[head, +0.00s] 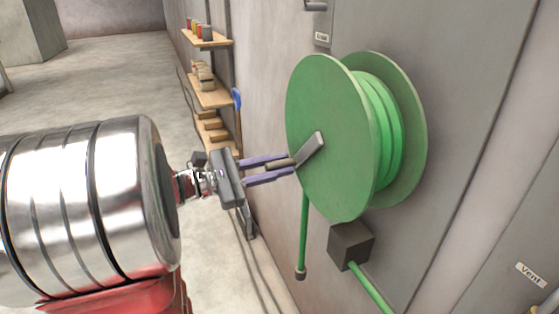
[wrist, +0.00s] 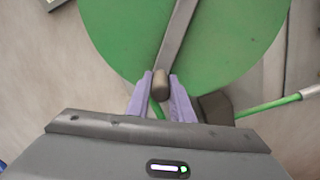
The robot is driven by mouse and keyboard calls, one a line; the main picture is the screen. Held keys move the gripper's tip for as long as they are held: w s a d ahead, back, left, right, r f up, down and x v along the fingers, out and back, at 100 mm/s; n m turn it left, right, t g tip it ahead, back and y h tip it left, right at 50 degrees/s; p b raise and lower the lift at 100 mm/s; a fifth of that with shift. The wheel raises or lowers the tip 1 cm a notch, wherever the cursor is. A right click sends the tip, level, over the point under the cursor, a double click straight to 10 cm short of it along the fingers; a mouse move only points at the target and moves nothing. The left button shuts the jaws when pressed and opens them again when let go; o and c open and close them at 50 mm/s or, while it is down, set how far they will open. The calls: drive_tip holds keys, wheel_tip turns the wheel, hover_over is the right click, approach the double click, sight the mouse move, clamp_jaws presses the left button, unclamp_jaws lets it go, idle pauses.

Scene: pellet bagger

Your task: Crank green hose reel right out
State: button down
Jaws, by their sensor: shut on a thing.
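The green hose reel (head: 328,120) is mounted on the grey wall panel, with green hose (head: 380,130) wound between its two discs. A grey crank arm (head: 312,148) runs from the front disc's centre toward its left edge. In the wrist view the crank arm (wrist: 176,38) comes down to a brown-grey handle (wrist: 161,84). My gripper (head: 268,168) is shut on this handle, with one purple finger on each side; it also shows in the wrist view (wrist: 161,86). A length of green hose (head: 304,230) hangs below the reel and ends in a dark nozzle.
A dark box (head: 350,245) sits below the reel, with a green pipe (head: 370,288) leaving it to the lower right. Wooden shelves (head: 212,95) with small items stand along the wall behind my gripper. The concrete floor (head: 110,80) at the left is open.

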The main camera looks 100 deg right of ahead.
drive_tip(key=shift+f, duration=0.15)
drive_tip(key=c, duration=1.6)
unclamp_jaws()
drive_tip(key=shift+s, duration=0.1)
drive_tip(key=shift+o, duration=0.2)
drive_tip(key=v, duration=1.3)
drive_tip(key=shift+w, duration=0.4)
drive_tip(key=shift+a, duration=0.1)
